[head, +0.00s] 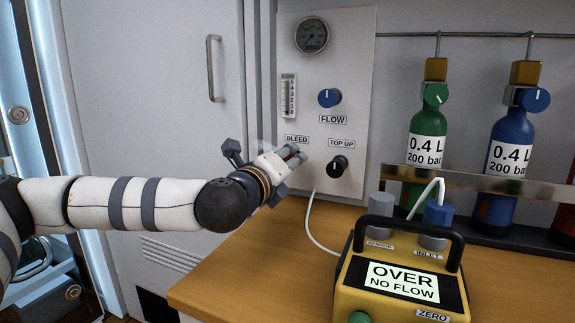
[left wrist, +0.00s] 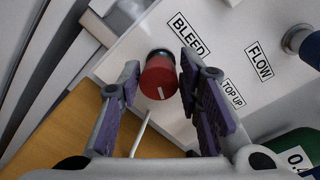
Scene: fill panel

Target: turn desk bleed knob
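The red bleed knob (left wrist: 159,80) with a white pointer mark shows in the left wrist view, on the white panel (left wrist: 140,40) below the BLEED label (left wrist: 188,34). In the head view it is mostly hidden behind my left gripper (head: 293,158). My left gripper (left wrist: 160,88) is open, with one purple-padded finger on each side of the knob in the picture. The right finger appears very close to the knob; I cannot tell whether it touches. A narrow gap shows on the left side. My right gripper is in neither view.
The black top-up knob (head: 338,166) sits just right of my gripper, with the blue flow knob (head: 329,97) above. A yellow meter (head: 400,285) reading "OVER NO FLOW" stands on the wooden desk (head: 235,265). Green (head: 427,150) and blue (head: 509,145) bottles stand behind a metal rail.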

